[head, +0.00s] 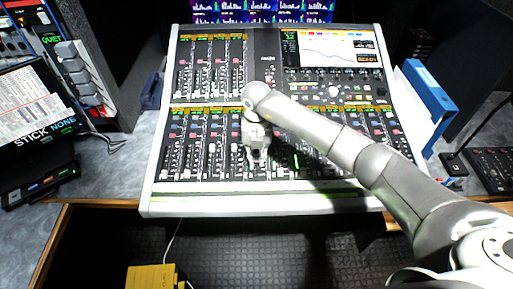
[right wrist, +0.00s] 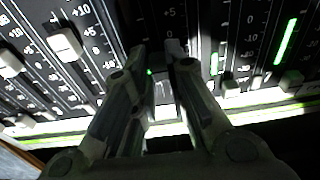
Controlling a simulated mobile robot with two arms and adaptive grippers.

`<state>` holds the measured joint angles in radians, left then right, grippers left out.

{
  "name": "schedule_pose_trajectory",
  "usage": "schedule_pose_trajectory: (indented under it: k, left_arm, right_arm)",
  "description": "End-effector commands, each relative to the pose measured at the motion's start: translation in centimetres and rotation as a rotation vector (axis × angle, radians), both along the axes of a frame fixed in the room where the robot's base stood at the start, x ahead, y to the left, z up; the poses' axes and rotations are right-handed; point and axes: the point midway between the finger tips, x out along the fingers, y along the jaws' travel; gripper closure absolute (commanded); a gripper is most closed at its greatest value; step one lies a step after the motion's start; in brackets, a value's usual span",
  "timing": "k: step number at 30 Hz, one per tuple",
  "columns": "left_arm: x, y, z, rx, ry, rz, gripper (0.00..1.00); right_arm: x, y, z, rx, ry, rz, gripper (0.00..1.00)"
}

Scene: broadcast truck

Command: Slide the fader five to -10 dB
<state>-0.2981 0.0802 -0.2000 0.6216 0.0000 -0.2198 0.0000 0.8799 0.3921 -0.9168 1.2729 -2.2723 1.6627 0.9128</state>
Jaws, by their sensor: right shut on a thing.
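The mixing console (head: 152,196) stands on the desk with a lower row of faders below a display screen (head: 335,47). My right gripper (head: 257,160) reaches down over the middle of the lower fader row. In the right wrist view its two fingers (right wrist: 158,60) are close together around a pale fader cap (right wrist: 162,92), low on its track near the console's front edge. The fingers hide much of this cap and its scale, so its exact dB reading and channel number cannot be read. My left gripper is not in view.
Neighbouring white fader caps (right wrist: 66,45) sit close by on the left, at different heights. A green level strip (right wrist: 286,41) is lit to the right. A blue binder (head: 430,92) stands right of the console, and a yellow case (head: 153,278) lies below the desk.

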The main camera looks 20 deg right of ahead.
Motion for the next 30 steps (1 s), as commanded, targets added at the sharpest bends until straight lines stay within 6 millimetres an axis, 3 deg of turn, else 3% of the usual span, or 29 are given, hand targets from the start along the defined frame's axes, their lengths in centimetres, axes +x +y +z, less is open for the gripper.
schedule_pose_trajectory:
  k: [6, 7, 12, 23, 30]
  left_arm:
    - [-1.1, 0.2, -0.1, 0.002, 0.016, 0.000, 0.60]
    - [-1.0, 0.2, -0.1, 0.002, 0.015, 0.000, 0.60]
    - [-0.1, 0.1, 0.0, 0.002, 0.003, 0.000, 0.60]
    - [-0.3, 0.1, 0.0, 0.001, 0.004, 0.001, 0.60]
    - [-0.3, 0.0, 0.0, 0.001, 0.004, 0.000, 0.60]
  right_arm:
    - [0.1, 0.0, 0.3, 0.000, -0.003, 0.000, 1.00]
    - [0.1, 0.0, 0.3, 0.001, -0.003, 0.000, 0.85]
    - [0.1, 0.0, 0.3, 0.000, -0.002, 0.000, 0.64]
    - [0.1, 0.0, 0.6, 0.000, -0.003, 0.000, 0.64]
    - [0.2, -0.1, 4.5, 0.000, -0.007, 0.000, 0.64]
